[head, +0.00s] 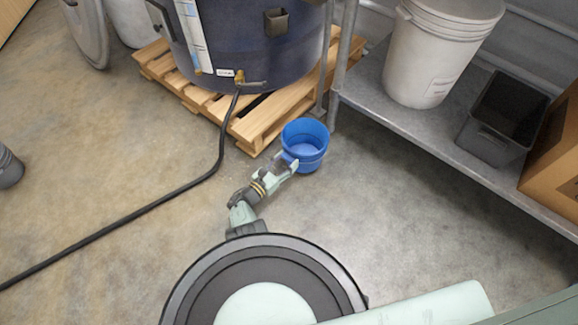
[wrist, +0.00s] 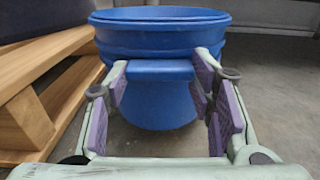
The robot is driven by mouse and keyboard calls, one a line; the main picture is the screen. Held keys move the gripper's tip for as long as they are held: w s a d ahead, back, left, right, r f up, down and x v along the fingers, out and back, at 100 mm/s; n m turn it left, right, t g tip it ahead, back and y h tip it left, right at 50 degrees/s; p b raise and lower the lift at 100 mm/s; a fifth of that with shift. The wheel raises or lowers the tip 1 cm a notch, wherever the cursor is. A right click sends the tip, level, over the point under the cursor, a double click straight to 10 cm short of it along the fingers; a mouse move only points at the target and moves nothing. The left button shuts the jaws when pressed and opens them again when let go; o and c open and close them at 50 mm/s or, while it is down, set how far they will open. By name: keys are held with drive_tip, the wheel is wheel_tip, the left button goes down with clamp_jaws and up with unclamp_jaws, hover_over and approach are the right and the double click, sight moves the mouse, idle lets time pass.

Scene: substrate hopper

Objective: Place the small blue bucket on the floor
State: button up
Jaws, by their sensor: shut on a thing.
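The small blue bucket (head: 305,150) is upright beside the corner of the wooden pallet in the head view. My gripper (head: 289,166) reaches it from the lower left. In the wrist view the bucket (wrist: 160,32) fills the upper middle, and a flat blue tab (wrist: 160,71) juts from its side toward me. The two purple-padded fingers of my gripper (wrist: 160,85) stand on either side of this tab, shut on it. The bucket's underside is partly hidden behind the tab, and I cannot tell whether it touches the floor.
A wooden pallet (head: 247,130) bearing a large dark drum (head: 255,50) is up and left of the bucket. A black hose (head: 150,208) runs across the floor. A metal shelf (head: 430,140) with a white bucket (head: 440,55) stands to the right. Floor below the shelf edge is clear.

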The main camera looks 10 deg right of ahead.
drive_tip(key=shift+w+d, duration=0.2)
drive_tip(key=shift+d, duration=0.05)
drive_tip(key=f+b, duration=0.2)
drive_tip(key=d+f+b, duration=0.1)
drive_tip(key=b, duration=0.1)
drive_tip(key=shift+w+f, duration=0.3)
drive_tip(key=shift+w, duration=0.05)
drive_tip(key=shift+a+f, duration=0.1)
drive_tip(key=shift+f, duration=0.2)
drive_tip(key=o, duration=1.3)
drive_tip(key=shift+r, duration=0.1)
